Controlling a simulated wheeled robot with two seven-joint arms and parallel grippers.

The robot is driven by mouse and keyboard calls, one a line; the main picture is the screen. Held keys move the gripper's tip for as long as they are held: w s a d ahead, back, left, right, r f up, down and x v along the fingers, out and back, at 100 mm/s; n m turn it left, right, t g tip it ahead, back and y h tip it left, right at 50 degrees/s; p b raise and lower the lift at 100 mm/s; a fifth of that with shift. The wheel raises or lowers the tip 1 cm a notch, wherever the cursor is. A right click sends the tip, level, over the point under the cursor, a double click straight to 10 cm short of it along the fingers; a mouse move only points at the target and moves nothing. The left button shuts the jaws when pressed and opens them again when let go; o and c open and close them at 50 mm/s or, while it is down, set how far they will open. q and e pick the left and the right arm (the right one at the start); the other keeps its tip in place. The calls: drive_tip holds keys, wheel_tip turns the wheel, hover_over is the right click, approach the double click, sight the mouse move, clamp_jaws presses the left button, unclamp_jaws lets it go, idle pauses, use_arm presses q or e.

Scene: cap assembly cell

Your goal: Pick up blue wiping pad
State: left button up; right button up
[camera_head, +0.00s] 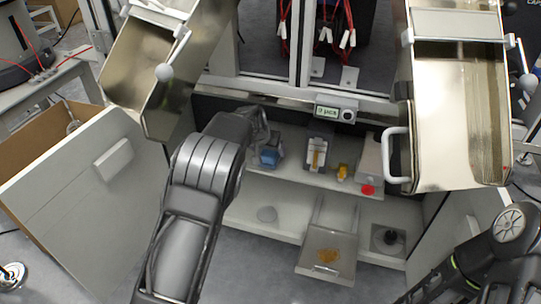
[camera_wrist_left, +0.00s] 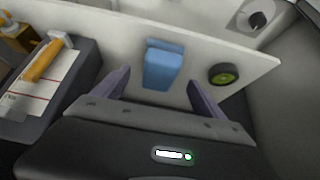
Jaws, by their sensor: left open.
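The blue wiping pad (camera_head: 270,155) is on the white shelf in the head view, beside the end of my left arm. In the left wrist view, the pad (camera_wrist_left: 163,68) is a light blue block with a raised blue strip at its far edge. My left gripper (camera_wrist_left: 159,80) is open, with one finger on each side of the pad and visible gaps between. Nothing is held. In the head view my left gripper (camera_head: 263,135) is partly hidden by its own wrist. My right arm shows at the lower right, but its gripper is outside the picture.
A dark holder with an orange-handled tool (camera_wrist_left: 42,62) stands left of the pad in the wrist view. A round black-green object (camera_wrist_left: 223,74) lies to the right. A red cap (camera_head: 368,189) is farther along the shelf. A metal bin (camera_head: 458,110) overhangs the right side.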

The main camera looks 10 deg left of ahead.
sight(270, 152)
use_arm(q)
drive_tip(key=shift+w, duration=0.15)
drive_tip(key=b+x, duration=0.2)
drive_tip(key=x, duration=0.3)
drive_tip(key=shift+w+f, duration=0.1)
drive_tip(key=shift+c, duration=0.5)
drive_tip(key=c, duration=1.4)
wheel_tip(270, 152, up, 2)
drive_tip(key=shift+r+p, duration=0.1)
drive_tip(key=shift+p, duration=0.55)
drive_tip(key=shift+s+f, duration=0.2)
drive_tip(key=shift+s, duration=0.05)
drive_tip(key=s+p, duration=0.1)
drive_tip(key=s, duration=0.4)
drive_tip(key=s+p, duration=0.1)
drive_tip(key=s, duration=0.5)
drive_tip(key=s+a+p, duration=0.1)
drive_tip(key=s, duration=0.5)
drive_tip(key=shift+s, duration=0.25)
